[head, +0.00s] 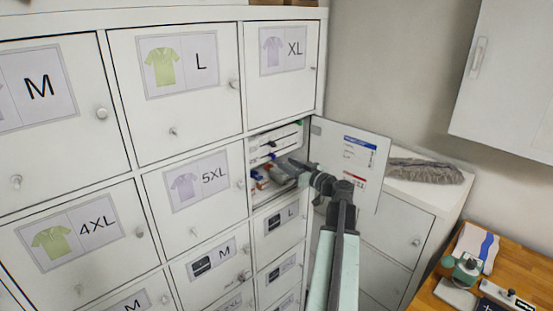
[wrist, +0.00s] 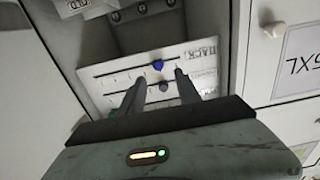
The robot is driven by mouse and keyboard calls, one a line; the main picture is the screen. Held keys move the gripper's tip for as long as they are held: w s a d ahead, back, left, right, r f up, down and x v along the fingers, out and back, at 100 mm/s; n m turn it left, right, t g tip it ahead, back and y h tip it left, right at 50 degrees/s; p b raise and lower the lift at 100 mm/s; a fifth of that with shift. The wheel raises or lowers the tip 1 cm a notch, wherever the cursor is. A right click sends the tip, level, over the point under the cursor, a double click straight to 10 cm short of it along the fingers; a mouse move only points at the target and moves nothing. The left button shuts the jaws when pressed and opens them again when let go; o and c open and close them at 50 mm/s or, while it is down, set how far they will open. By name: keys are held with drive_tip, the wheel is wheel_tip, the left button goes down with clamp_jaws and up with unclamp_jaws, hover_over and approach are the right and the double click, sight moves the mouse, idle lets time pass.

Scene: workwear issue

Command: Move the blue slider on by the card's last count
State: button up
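The blue slider (wrist: 157,65) is a round knob on the upper slot of a white panel (wrist: 112,88), near the middle of the slot in the wrist view. A dark knob (wrist: 163,87) sits on the lower slot. My gripper (wrist: 160,76) is open, its two fingers apart on either side of the knobs; I cannot tell whether they touch either one. In the head view my gripper (head: 284,171) reaches into the open cubby. A card with a blue heading (head: 359,151) is on the inside of the open door; its writing is too small to read.
The open door (head: 331,146) stands to the right of my gripper. Closed lockers with shirt labels (head: 185,62) fill the left.

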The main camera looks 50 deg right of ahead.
sight(275, 157)
drive_tip(key=w, duration=0.6)
drive_tip(key=shift+w+d, duration=0.35)
clamp_jaws()
idle(1.0)
